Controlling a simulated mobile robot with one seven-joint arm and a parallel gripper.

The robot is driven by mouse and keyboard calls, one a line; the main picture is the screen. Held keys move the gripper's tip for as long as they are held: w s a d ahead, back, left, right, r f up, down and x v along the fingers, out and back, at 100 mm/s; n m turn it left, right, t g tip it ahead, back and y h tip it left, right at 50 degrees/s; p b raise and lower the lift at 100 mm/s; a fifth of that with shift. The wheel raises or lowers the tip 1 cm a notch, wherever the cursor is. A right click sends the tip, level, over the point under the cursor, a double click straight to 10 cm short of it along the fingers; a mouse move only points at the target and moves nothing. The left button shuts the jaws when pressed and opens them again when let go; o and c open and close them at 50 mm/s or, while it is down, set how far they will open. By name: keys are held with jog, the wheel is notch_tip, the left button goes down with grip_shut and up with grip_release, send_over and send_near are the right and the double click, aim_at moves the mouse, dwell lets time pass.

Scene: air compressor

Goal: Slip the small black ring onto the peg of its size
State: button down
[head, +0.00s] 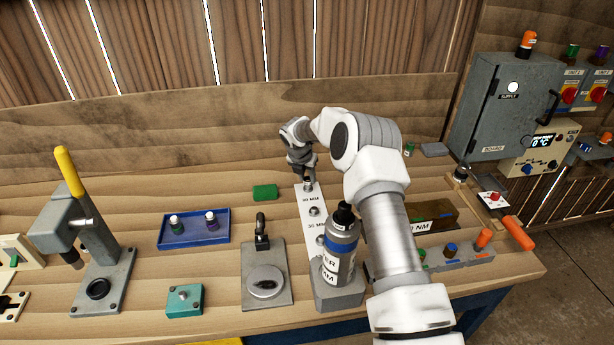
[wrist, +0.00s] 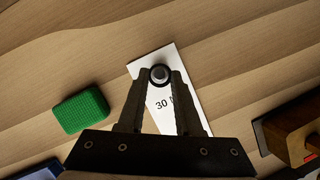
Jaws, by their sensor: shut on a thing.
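The white peg board (head: 304,206) runs front to back on the bench, with short grey pegs and printed sizes. My gripper (head: 308,179) points down at the far end of the board, over the peg marked 30 MM. In the wrist view my gripper (wrist: 160,80) is shut on the small black ring (wrist: 151,76). The grey peg top (wrist: 160,73) shows through the ring's hole, about centred. I cannot tell whether the ring is around the peg or just above it. A peg (head: 314,211) nearer the front, by the 20 MM label, is bare.
A green block (head: 265,192) lies left of the board; it also shows in the wrist view (wrist: 80,110). A grey bottle (head: 339,250) stands at the board's front end. A blue tray (head: 194,240) is farther left. A dark wooden box (head: 432,214) is to the right.

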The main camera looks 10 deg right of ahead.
jog(key=shift+f+b, duration=0.45)
jog(key=shift+f, duration=0.45)
jog(key=c, duration=0.5)
grip_release()
jog(key=shift+r, duration=0.1)
jog(key=v, duration=1.7)
jog(key=shift+r+b, duration=0.15)
jog(key=shift+b, duration=0.3)
jog(key=shift+s, duration=0.15)
